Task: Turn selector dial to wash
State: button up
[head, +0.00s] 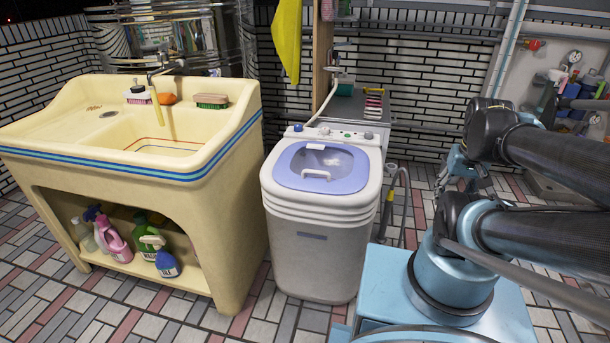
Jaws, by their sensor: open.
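A small washing machine (312,250) with a white body and a lavender lid (320,180) stands in the middle of the head view. Its control panel runs along the back top edge. I cannot tell which is the selector dial or read any marking. My gripper (463,186) is open, small and partly hidden behind my arm, to the right of the machine and apart from it.
A cream sink unit (235,150) stands left of the machine, with bottles on its lower shelf. A pale hose (325,103) rises behind the panel, and a grey hose (404,190) hangs at the machine's right. A yellow cloth (287,40) hangs above.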

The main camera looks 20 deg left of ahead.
aim_at(368, 135)
jog(key=u, duration=1.7)
jog(key=k, duration=0.65)
jog(key=z, duration=0.8)
jog(key=i, duration=1)
jog(key=z, duration=0.05)
